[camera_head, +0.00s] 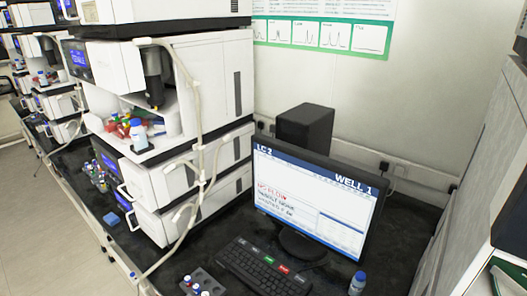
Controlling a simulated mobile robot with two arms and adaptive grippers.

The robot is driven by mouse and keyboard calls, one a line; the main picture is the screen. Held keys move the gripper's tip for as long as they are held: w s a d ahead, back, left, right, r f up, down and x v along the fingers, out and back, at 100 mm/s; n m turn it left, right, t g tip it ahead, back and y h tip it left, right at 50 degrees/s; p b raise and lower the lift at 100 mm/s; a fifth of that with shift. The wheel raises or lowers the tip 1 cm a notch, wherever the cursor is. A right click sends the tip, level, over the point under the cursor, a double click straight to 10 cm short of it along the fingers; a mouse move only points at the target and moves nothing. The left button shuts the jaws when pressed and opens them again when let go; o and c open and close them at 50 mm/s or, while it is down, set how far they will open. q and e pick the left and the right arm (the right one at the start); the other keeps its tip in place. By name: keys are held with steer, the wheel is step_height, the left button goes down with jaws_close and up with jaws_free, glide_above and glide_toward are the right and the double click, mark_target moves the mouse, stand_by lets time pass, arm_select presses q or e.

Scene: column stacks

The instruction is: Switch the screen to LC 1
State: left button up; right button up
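The monitor (315,203) stands on the dark bench at the lower right. Its blue header seems to read "LC 2" at the left and "WELL 1" at the right. Below is red text that looks like "NO FLOW", then darker lines too small to read surely. A black keyboard (262,268) lies in front of it, with light, green and red labelled keys along its far edge; the labels are too small to read. A stacked white instrument column (219,75) stands left of the monitor. Neither of my grippers is in view.
A black box (305,128) is behind the monitor. Tubing (199,150) hangs down the column's front. More stacks stand far left.

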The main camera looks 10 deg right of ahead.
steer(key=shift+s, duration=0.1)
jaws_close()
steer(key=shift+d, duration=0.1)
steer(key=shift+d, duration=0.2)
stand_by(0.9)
